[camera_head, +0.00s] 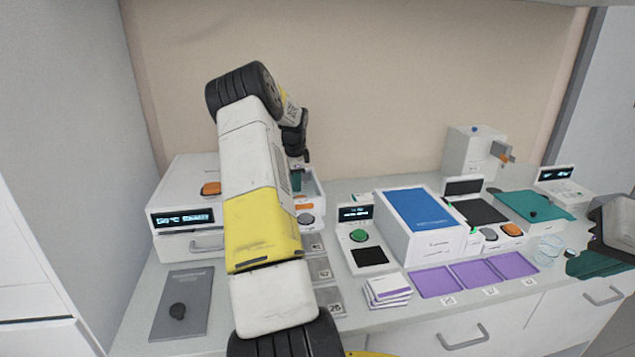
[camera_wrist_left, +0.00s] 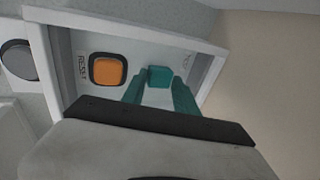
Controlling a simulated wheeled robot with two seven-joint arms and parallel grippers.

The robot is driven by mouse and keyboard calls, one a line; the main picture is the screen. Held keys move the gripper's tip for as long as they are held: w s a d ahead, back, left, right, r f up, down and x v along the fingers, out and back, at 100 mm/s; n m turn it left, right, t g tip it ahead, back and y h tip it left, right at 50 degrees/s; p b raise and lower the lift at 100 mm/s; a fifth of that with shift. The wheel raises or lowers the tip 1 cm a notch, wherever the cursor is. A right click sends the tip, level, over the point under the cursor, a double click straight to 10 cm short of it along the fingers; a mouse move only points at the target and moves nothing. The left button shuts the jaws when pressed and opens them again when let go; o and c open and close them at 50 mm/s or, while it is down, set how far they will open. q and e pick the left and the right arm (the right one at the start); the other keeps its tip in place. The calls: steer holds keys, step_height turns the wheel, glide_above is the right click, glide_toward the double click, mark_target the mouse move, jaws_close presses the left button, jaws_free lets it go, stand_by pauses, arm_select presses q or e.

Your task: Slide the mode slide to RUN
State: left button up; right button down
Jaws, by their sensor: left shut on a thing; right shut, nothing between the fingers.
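The mode slide's teal knob (camera_wrist_left: 160,76) sits in a white, raised-rim panel (camera_wrist_left: 130,45) beside an orange button labelled RESET (camera_wrist_left: 107,70). My left gripper (camera_wrist_left: 159,90) has its teal fingers on either side of the knob and is shut on it. Lettering beyond the knob is too small to read, so the slide's position cannot be told. In the head view my left arm hides most of this device; its orange button (camera_head: 303,206) shows past the arm. My right gripper (camera_head: 598,265) is shut and empty at the right edge, partly out of frame.
A device with a lit display (camera_head: 182,218) stands left of the panel. Right are a green-button device (camera_head: 358,236), a blue-topped box (camera_head: 418,209) and purple trays (camera_head: 435,282). A beige wall rises behind.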

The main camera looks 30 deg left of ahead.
arm_select(q)
steer(key=shift+w+d, duration=0.75)
steer(key=shift+d, duration=0.25)
steer(key=o, duration=0.8)
steer(key=shift+c, duration=0.2)
step_height(320, 180, up, 7)
